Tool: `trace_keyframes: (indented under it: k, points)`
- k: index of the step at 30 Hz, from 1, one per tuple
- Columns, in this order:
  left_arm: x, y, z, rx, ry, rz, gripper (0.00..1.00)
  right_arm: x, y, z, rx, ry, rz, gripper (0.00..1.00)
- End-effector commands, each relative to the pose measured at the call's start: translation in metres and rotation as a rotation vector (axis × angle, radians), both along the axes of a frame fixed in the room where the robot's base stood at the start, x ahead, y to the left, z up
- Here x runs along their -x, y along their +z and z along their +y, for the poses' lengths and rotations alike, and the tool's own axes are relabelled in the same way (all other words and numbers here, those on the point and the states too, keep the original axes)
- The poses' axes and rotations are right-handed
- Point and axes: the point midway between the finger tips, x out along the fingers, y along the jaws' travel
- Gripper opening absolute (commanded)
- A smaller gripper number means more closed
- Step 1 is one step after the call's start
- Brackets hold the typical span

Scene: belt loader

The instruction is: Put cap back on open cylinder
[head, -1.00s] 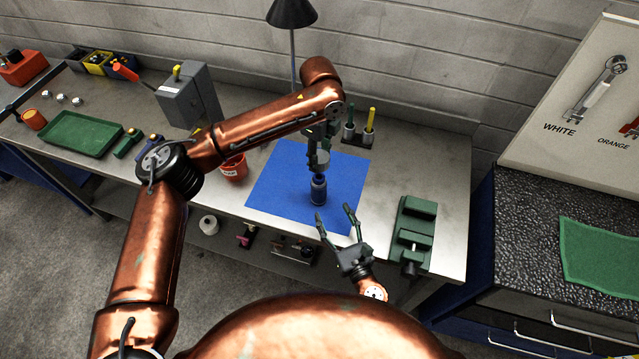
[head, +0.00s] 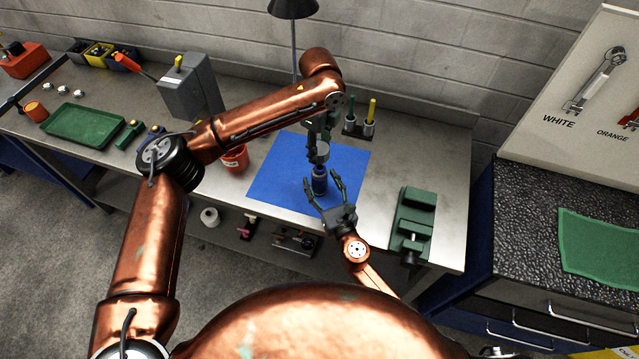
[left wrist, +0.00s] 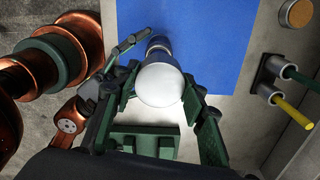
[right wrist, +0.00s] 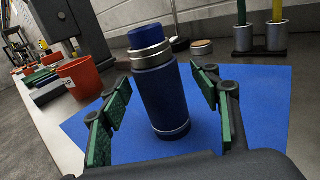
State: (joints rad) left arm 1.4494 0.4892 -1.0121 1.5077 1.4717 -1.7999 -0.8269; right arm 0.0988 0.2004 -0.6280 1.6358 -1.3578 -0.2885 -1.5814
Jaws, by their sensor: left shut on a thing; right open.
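The cylinder (head: 319,182), a dark blue flask with a metal band and a brighter blue top, stands upright on the blue mat (head: 275,180). It shows large in the right wrist view (right wrist: 165,98). My left gripper (head: 318,150) is above it, shut on a pale, rounded cap (left wrist: 160,84). The cap is apart from the flask in the head view (head: 322,151); the left wrist view shows it partly covering the flask (left wrist: 158,44). My right gripper (head: 324,192) is open, its fingers reaching either side of the flask; I cannot tell whether they touch it.
A green vise (head: 414,215) stands right of the mat. A holder with upright markers (head: 360,126) and a round tin (right wrist: 201,47) are behind. A red cup (head: 234,158) stands left of the mat, near my left arm. The mat's left part is clear.

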Motion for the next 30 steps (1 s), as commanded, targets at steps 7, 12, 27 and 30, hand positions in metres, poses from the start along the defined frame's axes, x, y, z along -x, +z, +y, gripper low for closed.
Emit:
trace_keyframes:
  k: [7,12,27,30]
  points:
    - [0.0,0.0,0.0,0.0,0.0,0.0,0.15,-0.015,0.0,0.006,-0.001,0.002,0.0,0.57]
    - [0.0,0.0,0.0,0.0,0.0,0.0,0.15,-0.015,0.0,0.007,-0.001,0.002,0.0,0.57]
    - [0.0,0.0,0.0,0.0,0.0,0.0,0.15,-0.015,0.0,0.006,-0.001,0.001,0.0,0.3]
    - [0.0,0.0,0.0,0.001,0.0,-0.001,0.15,-0.015,0.0,0.006,-0.001,0.001,0.0,0.23]
